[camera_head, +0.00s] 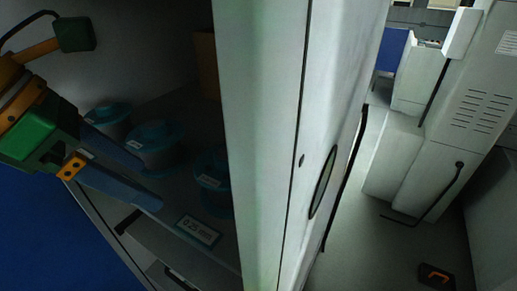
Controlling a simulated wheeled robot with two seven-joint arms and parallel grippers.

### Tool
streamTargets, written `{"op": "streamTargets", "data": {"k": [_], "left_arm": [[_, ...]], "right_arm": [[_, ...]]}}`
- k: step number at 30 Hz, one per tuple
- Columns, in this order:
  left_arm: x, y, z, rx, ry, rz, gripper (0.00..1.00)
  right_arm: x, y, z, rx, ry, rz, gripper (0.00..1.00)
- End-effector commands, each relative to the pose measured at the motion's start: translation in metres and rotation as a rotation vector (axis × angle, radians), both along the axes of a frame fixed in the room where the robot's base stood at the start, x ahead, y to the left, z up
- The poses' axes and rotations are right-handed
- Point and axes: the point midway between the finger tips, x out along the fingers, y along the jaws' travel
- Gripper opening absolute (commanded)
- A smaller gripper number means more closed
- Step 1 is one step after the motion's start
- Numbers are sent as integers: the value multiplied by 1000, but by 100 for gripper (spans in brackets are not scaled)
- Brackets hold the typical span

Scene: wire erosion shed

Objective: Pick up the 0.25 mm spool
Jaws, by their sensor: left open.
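Several teal spools with small white labels sit on a dark shelf inside a cabinet: one at the back left (107,113), one in the middle (157,137) and one at the right (211,179). The writing on the spool labels is too small to read. A shelf sign (197,230) reading "0.25 mm" is at the shelf's front edge, below the right spool. My left gripper (150,188) comes in from the left, with its blue-grey fingers apart and nothing seen between them. Its fingers lie in front of the left and middle spools; contact cannot be told. My right gripper is out of view.
A pale cabinet wall or door (270,130) stands just right of the spools. A brown box (207,65) is at the back of the shelf. Drawers (160,262) lie below. On the right are a white machine (470,100) and open grey floor (370,245).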

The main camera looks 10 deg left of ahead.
Motion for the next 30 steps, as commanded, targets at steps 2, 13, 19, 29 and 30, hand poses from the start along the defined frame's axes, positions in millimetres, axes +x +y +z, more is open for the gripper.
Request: {"op": "streamTargets", "data": {"k": [2,13,19,29,30], "left_arm": [[3,-3,0,3,0,-2,89],[55,-50,3,2,2,-1,89],[85,-79,5,2,3,-3,89],[93,-85,-12,1,-1,0,89],[93,-85,-12,1,-1,0,79]], "right_arm": [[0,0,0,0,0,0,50],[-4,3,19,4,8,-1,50],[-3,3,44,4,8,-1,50],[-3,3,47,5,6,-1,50],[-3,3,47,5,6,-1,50]]}}
